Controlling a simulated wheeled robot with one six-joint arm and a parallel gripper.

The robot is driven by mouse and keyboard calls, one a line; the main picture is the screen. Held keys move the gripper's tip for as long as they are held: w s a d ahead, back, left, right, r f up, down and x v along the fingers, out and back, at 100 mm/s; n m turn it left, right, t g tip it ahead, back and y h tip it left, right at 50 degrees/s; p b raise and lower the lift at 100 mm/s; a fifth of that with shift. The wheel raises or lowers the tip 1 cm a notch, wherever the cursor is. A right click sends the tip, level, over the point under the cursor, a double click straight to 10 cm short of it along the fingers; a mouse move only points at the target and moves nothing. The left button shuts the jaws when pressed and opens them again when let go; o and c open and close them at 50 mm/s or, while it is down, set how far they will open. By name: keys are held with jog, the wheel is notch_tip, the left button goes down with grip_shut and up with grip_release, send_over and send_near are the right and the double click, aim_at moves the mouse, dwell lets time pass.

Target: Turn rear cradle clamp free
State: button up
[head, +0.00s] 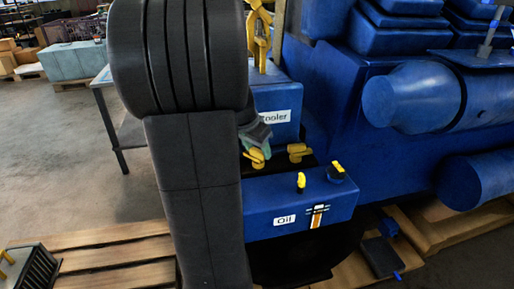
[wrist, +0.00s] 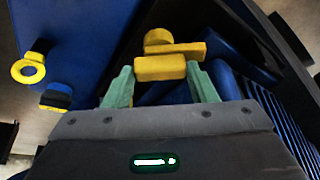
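Two yellow clamps sit on the dark strip between the blue boxes in the head view: a left clamp (head: 256,155) and a right clamp (head: 299,150). My gripper (head: 255,138) is at the left one, partly hidden behind my arm. In the wrist view, the green fingertips of my gripper (wrist: 160,70) stand on either side of a yellow clamp's bar (wrist: 160,68). The clamp's round knob and a second yellow bar show just beyond. The clamp's underside is hidden.
The blue box marked Oil (head: 264,207) stands in front, with two yellow-topped fittings. The cooler box (head: 274,104) is behind the clamps. A large blue engine (head: 340,115) fills the right. Wooden pallets (head: 95,243) lie on the floor at left; open floor shows beyond.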

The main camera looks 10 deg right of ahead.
jog(key=c, duration=0.4)
jog(key=n, duration=0.2)
jog(key=n+t+y+p, duration=0.1)
jog(key=n, duration=0.2)
jog(key=shift+d+r+y, duration=0.15)
jog(key=shift+y, duration=0.15)
jog(key=n+y, duration=0.1)
jog(key=n, duration=0.1)
jog(key=n+p, duration=0.1)
jog(key=n, duration=0.2)
jog(key=shift+d+t+y, duration=0.1)
jog(key=shift+t+y, duration=0.3)
jog(key=o, duration=1)
jog(key=shift+s, duration=0.1)
jog(key=shift+c, duration=0.2)
